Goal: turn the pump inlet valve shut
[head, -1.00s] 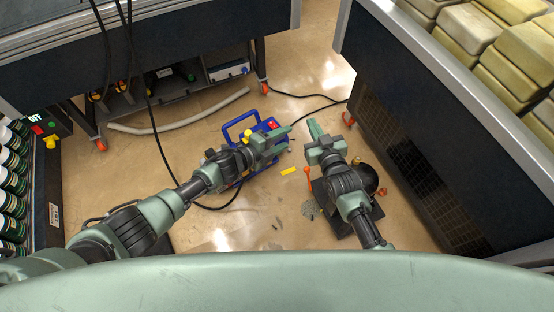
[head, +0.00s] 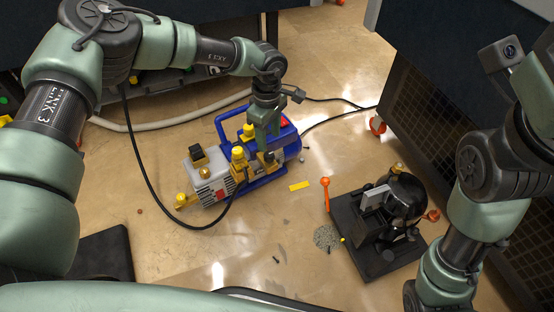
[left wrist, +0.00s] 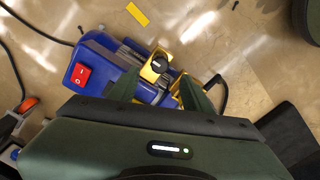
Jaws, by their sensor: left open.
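The vacuum pump stands on the floor in the head view, with a blue body and handle (head: 222,128), a pale finned block (head: 207,180) and yellow fittings (head: 238,156). My left gripper (head: 266,148) points down over its right part. In the left wrist view the open fingers of my left gripper (left wrist: 160,88) straddle yellow fittings with a dark centre (left wrist: 157,67). The pump's red switch (left wrist: 82,74) is left of them. I cannot tell which fitting is the inlet valve or whether the fingers touch it. My right gripper is out of view.
A black device on a dark base (head: 378,262) with orange knobs stands right of the pump. A black cable (head: 150,150) loops around the pump's front. A yellow strip (head: 299,186) and grey granules (head: 326,237) lie on the floor. A dark cabinet stands at the right.

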